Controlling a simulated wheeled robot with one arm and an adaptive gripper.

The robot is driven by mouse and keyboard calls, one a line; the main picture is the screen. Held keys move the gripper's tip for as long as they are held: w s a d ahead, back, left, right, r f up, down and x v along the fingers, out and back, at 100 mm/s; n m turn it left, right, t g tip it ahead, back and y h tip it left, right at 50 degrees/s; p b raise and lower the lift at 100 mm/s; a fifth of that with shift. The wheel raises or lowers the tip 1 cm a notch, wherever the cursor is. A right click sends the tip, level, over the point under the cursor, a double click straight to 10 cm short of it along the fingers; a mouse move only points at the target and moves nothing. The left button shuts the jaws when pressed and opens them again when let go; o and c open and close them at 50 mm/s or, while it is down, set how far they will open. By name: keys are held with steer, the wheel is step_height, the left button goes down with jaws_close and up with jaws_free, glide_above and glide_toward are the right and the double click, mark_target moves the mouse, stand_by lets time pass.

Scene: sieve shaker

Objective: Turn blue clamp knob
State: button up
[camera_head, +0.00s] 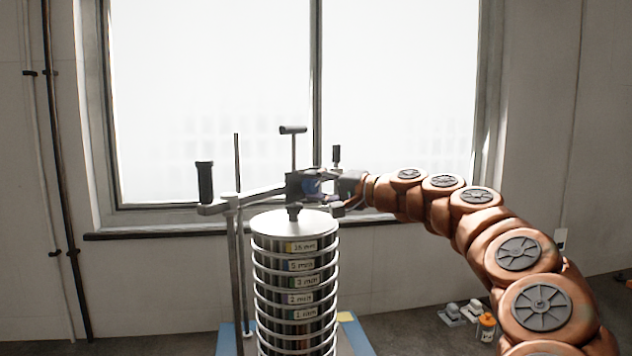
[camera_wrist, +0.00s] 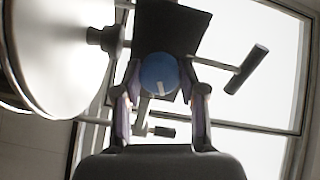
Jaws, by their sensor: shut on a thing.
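The blue clamp knob (camera_wrist: 159,74) is round with a pale mark on its face. It sits on a dark block of the clamp arm above the sieve stack. In the wrist view my gripper (camera_wrist: 160,88) has one finger on each side of the knob and is shut on it. In the head view my gripper (camera_head: 345,188) reaches in from the right at the clamp block, and only a little of the blue knob (camera_head: 312,186) shows there. The sieve stack (camera_head: 295,280) stands upright below, with its lid under the clamp's foot.
A T-shaped handle (camera_head: 293,130) rises above the clamp block. A black grip (camera_head: 205,182) stands at the left end of the clamp arm, by the upright rods (camera_head: 237,270). A window is behind. An orange-capped bottle (camera_head: 487,327) stands low at right.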

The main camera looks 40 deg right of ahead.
steer(key=m+p, duration=0.2)
steer(key=m, duration=0.2)
steer(key=shift+m, duration=0.3)
stand_by(0.3)
steer(key=o, duration=1.1)
steer(key=shift+o, duration=0.2)
steer(key=shift+s, duration=0.1)
steer(key=v, duration=1.2)
steer(key=shift+d, duration=0.15)
